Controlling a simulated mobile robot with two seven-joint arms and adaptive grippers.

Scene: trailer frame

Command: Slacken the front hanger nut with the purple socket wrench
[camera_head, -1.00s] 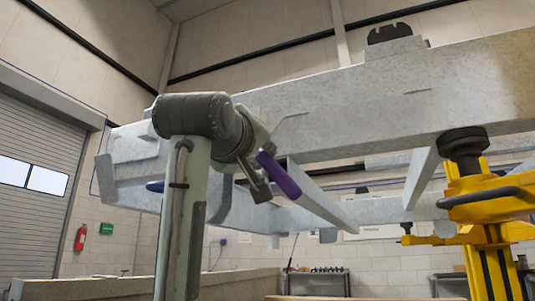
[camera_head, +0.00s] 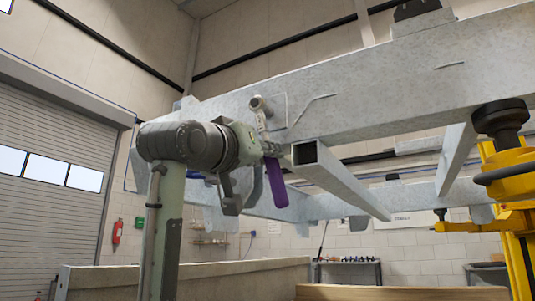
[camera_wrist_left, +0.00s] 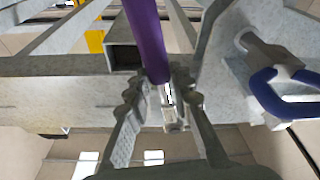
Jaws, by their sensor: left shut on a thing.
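The purple socket wrench shows its purple handle (camera_head: 276,182) hanging down beside the trailer frame. Its light metal shank and head (camera_head: 259,104) stand above my left gripper, against the side of the long beam. My left gripper (camera_head: 264,149) is shut on the wrench near the top of its handle. In the left wrist view the handle (camera_wrist_left: 148,38) runs between the two fingers (camera_wrist_left: 161,88), with the metal part beyond. The front hanger nut is not clearly visible; I cannot tell whether the socket is seated on it. My right gripper is out of view.
The grey long beam (camera_head: 365,85) crosses above, with an open-ended square crossmember (camera_head: 335,180) just right of the handle. A yellow jack (camera_head: 515,165) stands at right.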

